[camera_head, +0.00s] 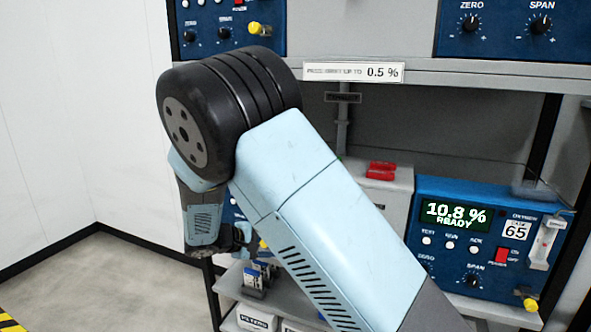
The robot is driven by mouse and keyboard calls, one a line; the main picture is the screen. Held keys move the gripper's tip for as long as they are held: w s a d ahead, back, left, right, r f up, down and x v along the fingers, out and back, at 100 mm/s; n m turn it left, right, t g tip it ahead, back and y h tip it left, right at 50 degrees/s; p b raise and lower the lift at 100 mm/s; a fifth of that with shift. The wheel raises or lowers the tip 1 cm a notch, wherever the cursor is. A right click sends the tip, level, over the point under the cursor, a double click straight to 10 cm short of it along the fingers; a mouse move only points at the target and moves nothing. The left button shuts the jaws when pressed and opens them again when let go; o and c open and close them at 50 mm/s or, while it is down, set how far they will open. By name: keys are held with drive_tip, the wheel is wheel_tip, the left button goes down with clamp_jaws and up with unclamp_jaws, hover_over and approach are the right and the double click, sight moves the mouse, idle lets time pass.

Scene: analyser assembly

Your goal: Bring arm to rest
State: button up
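My light-blue arm (310,210) rises from the lower right to a large black joint (230,100) at the upper middle. From there a shorter link (203,215) hangs down on the left. My gripper (240,238) shows as a small dark shape at the lower end of that link, in front of the rack. Its fingers are partly hidden and too small to tell whether they are open or shut. I see nothing clearly held in it.
A blue analyser (465,262) reading 10.8 % READY stands on the rack at right. More blue units sit on the shelf (480,75) above, labelled 0.5 %. A red item (381,170) lies on a grey box. A lower shelf (285,298) holds small parts. Floor at left is clear.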

drive_tip(key=s+d+r+m+g+y, duration=0.4)
drive_tip(key=d+r, duration=0.3)
drive_tip(key=d, duration=0.4)
drive_tip(key=s+d+r+m+g+y, duration=0.25)
drive_tip(key=s+d+r, duration=0.25)
drive_tip(key=d+r, duration=0.5)
drive_tip(key=s+d+r+m+t+y, duration=0.1)
drive_tip(key=s+d, duration=0.4)
drive_tip(key=s, duration=0.5)
drive_tip(key=s+d+r+m+t+y, duration=0.2)
drive_tip(key=s+d+r+m, duration=0.3)
drive_tip(key=s, duration=0.4)
drive_tip(key=shift+s+t, duration=0.35)
drive_tip(key=shift+t, duration=0.3)
drive_tip(key=shift+d+y, duration=0.1)
drive_tip(key=shift+y, duration=0.15)
idle(1.5)
